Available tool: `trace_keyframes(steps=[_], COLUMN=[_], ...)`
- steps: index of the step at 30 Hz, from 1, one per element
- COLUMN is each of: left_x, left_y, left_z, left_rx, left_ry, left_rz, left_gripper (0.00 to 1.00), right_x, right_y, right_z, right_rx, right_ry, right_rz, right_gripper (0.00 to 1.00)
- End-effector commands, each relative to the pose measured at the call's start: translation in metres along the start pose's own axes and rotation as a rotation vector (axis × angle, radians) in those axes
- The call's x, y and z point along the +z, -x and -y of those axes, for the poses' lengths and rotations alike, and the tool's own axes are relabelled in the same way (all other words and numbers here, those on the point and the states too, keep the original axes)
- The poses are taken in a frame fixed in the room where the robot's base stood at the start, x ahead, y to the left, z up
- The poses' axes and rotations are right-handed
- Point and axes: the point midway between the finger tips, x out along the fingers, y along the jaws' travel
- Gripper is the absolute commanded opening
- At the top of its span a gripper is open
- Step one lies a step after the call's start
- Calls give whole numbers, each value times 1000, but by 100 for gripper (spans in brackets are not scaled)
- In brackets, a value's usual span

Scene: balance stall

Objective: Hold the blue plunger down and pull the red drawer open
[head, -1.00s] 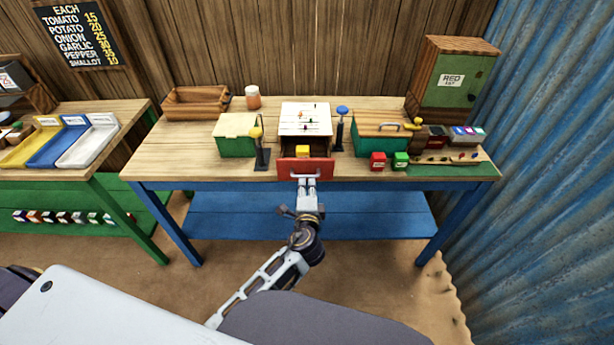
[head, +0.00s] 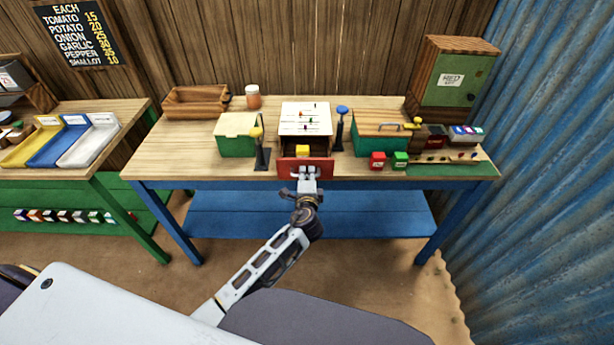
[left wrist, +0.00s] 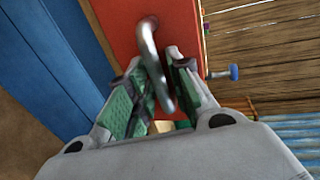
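The red drawer (head: 292,168) stands out from the front of a white-topped cabinet (head: 305,119), with a yellow block (head: 302,151) inside. My left gripper (head: 306,173) is at the drawer front. In the left wrist view, its green-padded fingers (left wrist: 158,72) are spread on both sides of the metal handle (left wrist: 149,45), with gaps showing. The red drawer front (left wrist: 125,25) fills the top there. The blue plunger (head: 342,110) tops a dark post right of the cabinet, and it also shows in the left wrist view (left wrist: 233,72). Nothing touches it. My right gripper is out of view.
A yellow-knobbed post (head: 257,133) and green box (head: 237,145) stand left of the drawer. The bench's blue lower shelf (head: 370,215) lies below.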

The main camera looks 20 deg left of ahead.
Motion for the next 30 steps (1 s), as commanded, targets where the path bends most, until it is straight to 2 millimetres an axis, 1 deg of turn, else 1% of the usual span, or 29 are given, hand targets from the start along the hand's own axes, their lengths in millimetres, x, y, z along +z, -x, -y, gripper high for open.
trace_keyframes(steps=[4, 5, 9, 22, 26, 30], left_x=[0, 0, 0, 0, 0, 0], left_y=[0, 0, 0, 3, 12, 25], left_z=[0, 0, 0, -2, -4, -7], left_rx=[0, 0, 0, 1, 3, 3], left_ry=[0, 0, 0, -1, -1, -2], left_rz=[0, 0, 0, 0, 0, 0], left_gripper=[21, 19, 1, 0, 0, 0], right_x=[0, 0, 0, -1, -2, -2], right_y=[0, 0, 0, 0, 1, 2], right_z=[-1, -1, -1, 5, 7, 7], right_rx=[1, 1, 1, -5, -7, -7], right_ry=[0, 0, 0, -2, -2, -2], right_rz=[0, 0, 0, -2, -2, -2], right_gripper=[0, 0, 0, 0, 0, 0])
